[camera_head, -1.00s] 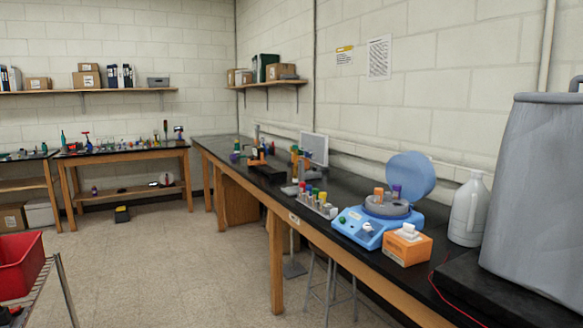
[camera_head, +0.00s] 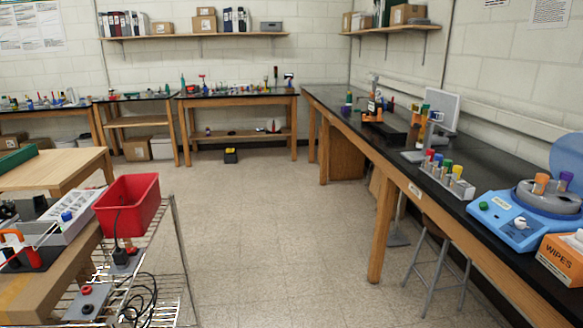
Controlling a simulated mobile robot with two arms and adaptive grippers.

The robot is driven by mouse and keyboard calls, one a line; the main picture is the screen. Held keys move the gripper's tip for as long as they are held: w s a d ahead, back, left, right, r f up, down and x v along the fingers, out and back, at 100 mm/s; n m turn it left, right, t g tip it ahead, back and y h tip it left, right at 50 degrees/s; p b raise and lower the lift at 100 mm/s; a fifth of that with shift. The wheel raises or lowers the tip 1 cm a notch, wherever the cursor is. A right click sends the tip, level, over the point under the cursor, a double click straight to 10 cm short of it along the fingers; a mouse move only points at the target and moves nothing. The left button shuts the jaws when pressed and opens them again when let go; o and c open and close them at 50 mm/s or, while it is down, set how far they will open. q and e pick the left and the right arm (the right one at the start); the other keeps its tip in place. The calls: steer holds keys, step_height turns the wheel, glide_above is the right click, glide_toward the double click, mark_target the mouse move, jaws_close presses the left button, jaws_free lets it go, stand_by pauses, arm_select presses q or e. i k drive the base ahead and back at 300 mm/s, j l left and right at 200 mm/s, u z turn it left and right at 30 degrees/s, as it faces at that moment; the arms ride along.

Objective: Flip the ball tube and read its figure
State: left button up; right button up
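I cannot make out a ball tube for certain in this view. Small upright items stand on the far benches, too small to tell apart. On the right bench (camera_head: 330,112), a rack (camera_head: 447,180) holds several tubes with red, blue, green and yellow tops. A blue centrifuge (camera_head: 510,228) with its lid raised stands nearer, with an orange and a purple tube in it. Neither of my grippers is in view.
A wire cart (camera_head: 183,262) with a red bin (camera_head: 127,205) stands at the lower left beside wooden tables. A wipes box (camera_head: 562,258) sits near the right bench's front. A stool (camera_head: 440,262) is under that bench. The middle floor (camera_head: 270,230) is clear.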

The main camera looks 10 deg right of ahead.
mark_target(417, 126)
steer(key=i, duration=1.7)
